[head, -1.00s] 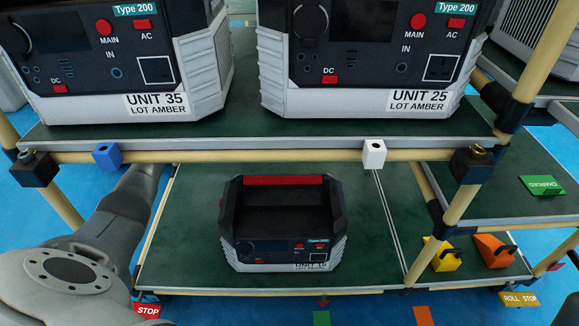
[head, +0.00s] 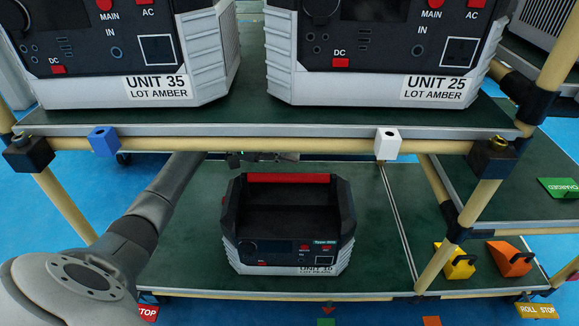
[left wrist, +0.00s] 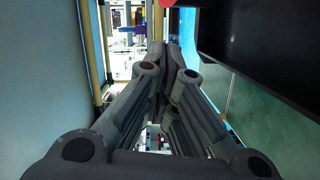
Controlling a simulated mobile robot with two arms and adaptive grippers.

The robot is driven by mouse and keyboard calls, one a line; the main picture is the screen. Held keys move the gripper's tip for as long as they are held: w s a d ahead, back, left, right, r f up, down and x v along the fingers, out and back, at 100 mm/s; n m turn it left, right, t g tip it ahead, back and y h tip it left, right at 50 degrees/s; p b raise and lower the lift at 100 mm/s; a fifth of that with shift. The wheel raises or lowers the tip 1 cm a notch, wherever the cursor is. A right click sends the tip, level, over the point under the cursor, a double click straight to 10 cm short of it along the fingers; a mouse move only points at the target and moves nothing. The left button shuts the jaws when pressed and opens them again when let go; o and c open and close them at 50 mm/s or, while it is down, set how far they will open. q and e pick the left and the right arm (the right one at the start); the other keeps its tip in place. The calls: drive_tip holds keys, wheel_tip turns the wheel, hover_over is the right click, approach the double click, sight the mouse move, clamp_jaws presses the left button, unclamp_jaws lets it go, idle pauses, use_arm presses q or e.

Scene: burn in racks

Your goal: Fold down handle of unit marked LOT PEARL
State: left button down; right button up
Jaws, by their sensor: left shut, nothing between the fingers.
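A small dark and light-grey power unit (head: 290,270) stands on the lower green shelf. My left arm reaches in from the left under the upper shelf. My left gripper (head: 262,156) is partly hidden there, behind and just above the handle. In the left wrist view the fingers (left wrist: 167,50) are together and empty, beside a dark body (left wrist: 265,50) at the right. My right gripper is out of view.
The upper shelf (head: 270,130) carries two large units, UNIT 35 (head: 130,60) and UNIT 25 (head: 385,55), both marked LOT AMBER, close above my left arm. Rack posts (head: 490,190) flank the bay. Yellow (head: 455,262) and orange (head: 510,260) blocks stand at the right.

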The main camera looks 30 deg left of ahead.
use_arm(q)
drive_tip(key=shift+s+d+f+b, duration=0.15)
drive_tip(key=shift+s+d+b, duration=0.25)
drive_tip(key=shift+s, duration=0.25)
drive_tip(key=shift+s+d+f+b, duration=0.1)
drive_tip(key=shift+s+d+b, duration=0.25)
drive_tip(key=shift+s, duration=0.3)
